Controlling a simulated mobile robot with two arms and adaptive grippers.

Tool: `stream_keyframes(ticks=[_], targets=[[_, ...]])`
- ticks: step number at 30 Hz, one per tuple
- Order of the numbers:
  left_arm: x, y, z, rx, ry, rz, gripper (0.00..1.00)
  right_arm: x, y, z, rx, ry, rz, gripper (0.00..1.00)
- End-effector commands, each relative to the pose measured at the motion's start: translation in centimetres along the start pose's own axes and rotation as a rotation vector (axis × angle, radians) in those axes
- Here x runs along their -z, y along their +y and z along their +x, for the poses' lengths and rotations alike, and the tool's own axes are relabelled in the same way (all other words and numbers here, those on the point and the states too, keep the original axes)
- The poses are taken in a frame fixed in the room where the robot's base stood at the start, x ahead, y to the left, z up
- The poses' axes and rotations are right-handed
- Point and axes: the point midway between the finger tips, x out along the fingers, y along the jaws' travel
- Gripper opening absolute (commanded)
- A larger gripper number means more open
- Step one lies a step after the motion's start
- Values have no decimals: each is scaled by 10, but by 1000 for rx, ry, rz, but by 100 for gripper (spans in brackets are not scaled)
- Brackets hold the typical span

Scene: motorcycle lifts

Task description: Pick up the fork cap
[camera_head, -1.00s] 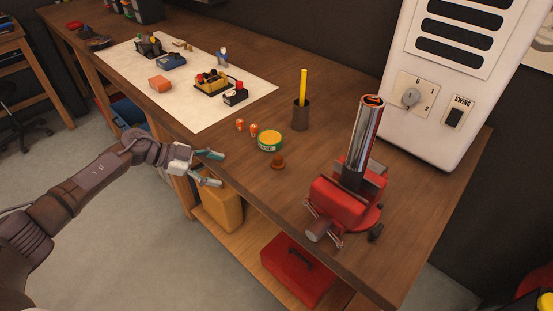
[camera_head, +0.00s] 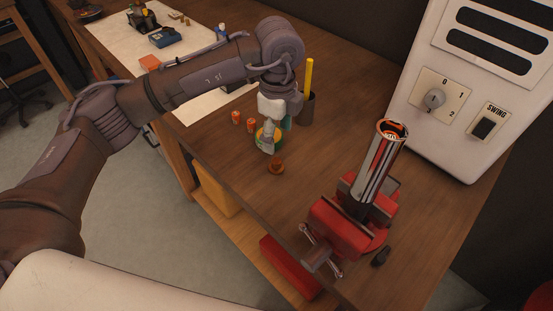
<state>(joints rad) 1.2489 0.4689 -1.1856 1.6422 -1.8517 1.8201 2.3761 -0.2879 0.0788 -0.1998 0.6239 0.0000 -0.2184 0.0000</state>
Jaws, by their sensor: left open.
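The fork cap looks to be the small copper-brown round piece (camera_head: 276,166) on the wooden bench, near its front edge and left of the red vise. My left gripper (camera_head: 274,140) is open and empty, pointing down just behind the cap. Its fingers partly cover the green-and-yellow grease tin (camera_head: 260,142). Whether the fingertips touch the tin, I cannot tell. A chrome fork tube (camera_head: 378,168) stands tilted in the red vise (camera_head: 343,225). My right gripper is out of view.
A dark cup with a yellow pencil (camera_head: 307,106) stands close behind my left gripper. Two small orange items (camera_head: 243,122) lie left of the tin. A white cooler-like unit (camera_head: 465,90) stands at the back right. Bench space between cap and vise is clear.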

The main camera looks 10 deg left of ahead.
Motion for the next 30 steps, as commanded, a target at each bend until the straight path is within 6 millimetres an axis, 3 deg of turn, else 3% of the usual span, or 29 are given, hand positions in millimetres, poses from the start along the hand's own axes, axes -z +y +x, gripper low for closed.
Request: stream_keyframes(ticks=[3,6,13,18,24,30], targets=[[0,1,23,-5,1,-1,70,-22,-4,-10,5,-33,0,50],[0,0,39,-3,3,-1,70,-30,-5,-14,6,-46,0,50],[0,0,56,-2,4,-1,70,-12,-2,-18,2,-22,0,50],[-1,2,78,-6,4,0,70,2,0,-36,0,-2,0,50],[-1,1,102,-2,5,0,70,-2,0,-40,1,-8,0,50],[-1,0,105,0,5,1,70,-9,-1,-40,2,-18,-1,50]])
